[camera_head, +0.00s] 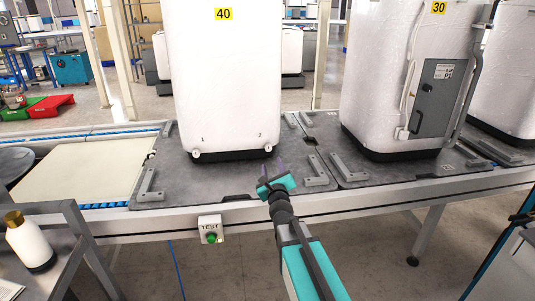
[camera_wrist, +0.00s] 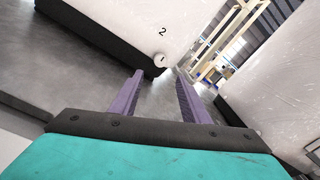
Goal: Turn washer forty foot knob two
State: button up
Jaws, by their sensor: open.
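The white washer with the yellow 40 label (camera_head: 222,75) stands upright on a dark plate on the conveyor. Its knob two (camera_head: 268,148) is a small white round foot knob at the lower right corner, under the printed 2. It also shows in the wrist view (camera_wrist: 159,61), just beyond my fingertips. Knob one (camera_head: 196,154) is at the lower left corner. My gripper (camera_head: 272,172) is open and empty, in front of and slightly below knob two. In the wrist view its two purple fingers (camera_wrist: 158,75) are spread, apart from the knob.
A second washer labelled 30 (camera_head: 405,75) stands to the right with a grey panel. Grey L-shaped brackets (camera_head: 150,186) rise from the plates around the washers. A TEST button box (camera_head: 210,230) hangs on the conveyor's front. A side table with a bottle (camera_head: 28,243) is at the left.

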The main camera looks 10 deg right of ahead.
aim_at(268, 150)
jog(key=shift+w+d, duration=0.2)
jog(key=shift+w, duration=2.55)
jog(key=shift+w+d, duration=0.15)
jog(key=shift+w, duration=2.6)
jog(key=c, duration=0.9)
jog(key=shift+a, duration=0.25)
jog(key=shift+c, duration=0.8)
jog(key=shift+d, duration=0.2)
